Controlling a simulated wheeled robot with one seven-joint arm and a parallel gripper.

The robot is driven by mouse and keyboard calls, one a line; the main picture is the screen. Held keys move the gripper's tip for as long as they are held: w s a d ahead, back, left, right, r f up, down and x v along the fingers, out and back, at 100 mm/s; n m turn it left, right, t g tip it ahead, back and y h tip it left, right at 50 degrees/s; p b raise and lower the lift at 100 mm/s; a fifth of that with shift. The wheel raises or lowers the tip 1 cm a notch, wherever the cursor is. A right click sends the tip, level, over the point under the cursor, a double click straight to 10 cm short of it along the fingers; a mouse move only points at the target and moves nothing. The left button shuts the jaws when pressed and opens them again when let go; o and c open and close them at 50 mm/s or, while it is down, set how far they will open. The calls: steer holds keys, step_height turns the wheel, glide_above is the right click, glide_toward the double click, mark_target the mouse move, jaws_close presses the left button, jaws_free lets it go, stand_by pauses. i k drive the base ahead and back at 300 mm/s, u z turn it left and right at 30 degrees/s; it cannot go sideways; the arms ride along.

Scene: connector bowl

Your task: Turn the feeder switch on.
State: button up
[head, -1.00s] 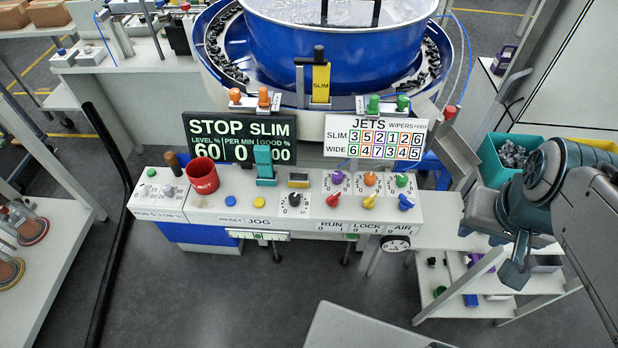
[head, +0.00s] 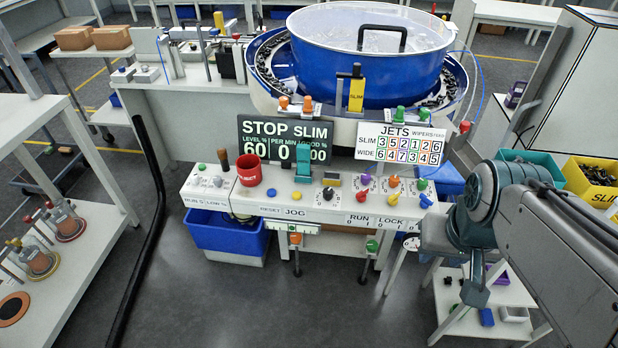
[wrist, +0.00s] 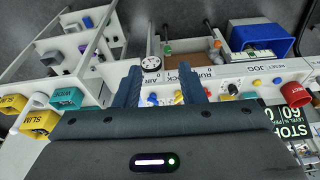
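The white control console (head: 345,213) stands in front of the blue bowl feeder (head: 370,60). Its top carries a black rotary knob (head: 328,194), coloured knobs, and labels reading RESET, JOG, RUN and LOCK. A small left section (head: 205,191) holds a green button and small grey controls. I cannot tell which control is the feeder switch. The display board (head: 285,140) reads STOP SLIM. My gripper (head: 474,290) hangs right of the console in the head view. In the wrist view my gripper (wrist: 162,76) has its fingers apart, nothing visible between them, with the console behind.
A teal bin (head: 535,168) and a yellow bin (head: 592,178) are at the right. A blue bin (head: 228,236) sits below the console. Floor in front is clear.

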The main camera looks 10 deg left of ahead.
mark_target(361, 196)
steer(key=u, duration=0.6)
steer(key=i, duration=0.5)
steer(key=u, duration=1.15)
steer(key=k, duration=0.3)
steer(key=z, duration=1.75)
steer(key=i, duration=0.25)
steer(key=u, duration=1.25)
